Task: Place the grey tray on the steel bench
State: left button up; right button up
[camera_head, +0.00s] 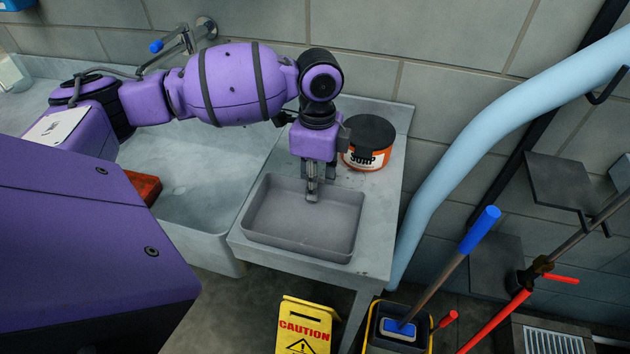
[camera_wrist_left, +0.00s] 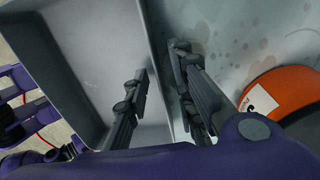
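The grey tray (camera_head: 301,249) is shallow, rectangular and empty. It appears to lie flat on the steel bench (camera_head: 385,215), near its front edge and beside the sink. My left gripper (camera_head: 312,190) points down at the tray's back wall. In the left wrist view, its fingers (camera_wrist_left: 162,68) are apart on either side of the wall of the tray (camera_wrist_left: 95,50), one inside and one outside. A gap shows between the inner finger and the wall. Whether the outer finger touches is unclear. My right gripper is not in view.
An orange soap tub (camera_head: 367,158) with a dark lid stands on the bench behind the tray, close to my left gripper. The sink (camera_head: 205,185) lies left. A yellow caution sign (camera_head: 304,327) and a mop bucket (camera_head: 398,330) stand below the bench. A light-blue pipe (camera_head: 440,175) rises at right.

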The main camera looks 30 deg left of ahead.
pick_arm(q)
notch_tip(320, 180, up, 12)
jog(key=w, duration=0.1)
jog(key=shift+r, duration=0.15)
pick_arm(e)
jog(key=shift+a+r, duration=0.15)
pick_arm(q)
jog(key=shift+a, duration=0.1)
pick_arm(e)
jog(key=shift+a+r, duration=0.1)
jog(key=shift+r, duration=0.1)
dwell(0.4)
